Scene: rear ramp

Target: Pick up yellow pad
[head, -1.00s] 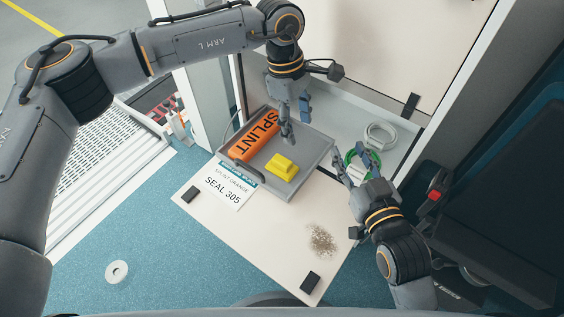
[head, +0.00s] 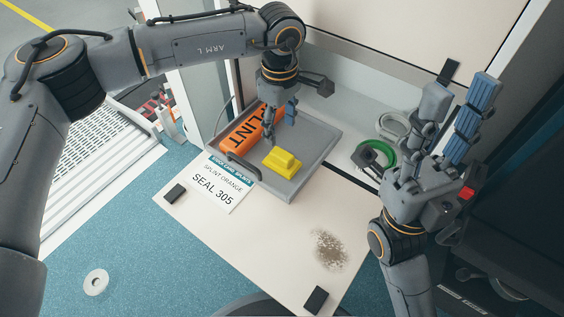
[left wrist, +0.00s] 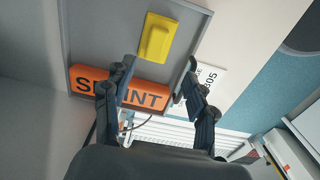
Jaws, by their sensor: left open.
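The yellow pad (head: 283,160) lies in the grey tray (head: 318,143), beside the orange splint (head: 243,137). In the left wrist view the pad (left wrist: 157,38) is at the upper middle, beyond the fingertips, and the splint (left wrist: 148,96) shows between and behind the fingers. My left gripper (head: 281,122) is open and empty, pointing down over the tray just behind the pad; its fingers (left wrist: 158,70) are spread in the left wrist view. My right gripper (head: 440,110) is open and empty, with fingers pointing up, right of the tray.
The tray stands on a pale board with a card (head: 217,186) reading SEAL 305, black blocks (head: 316,299) and a speckled patch (head: 330,250). A green coil (head: 381,158) and a white coil (head: 393,126) lie in a recess at right. The board's front is mostly clear.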

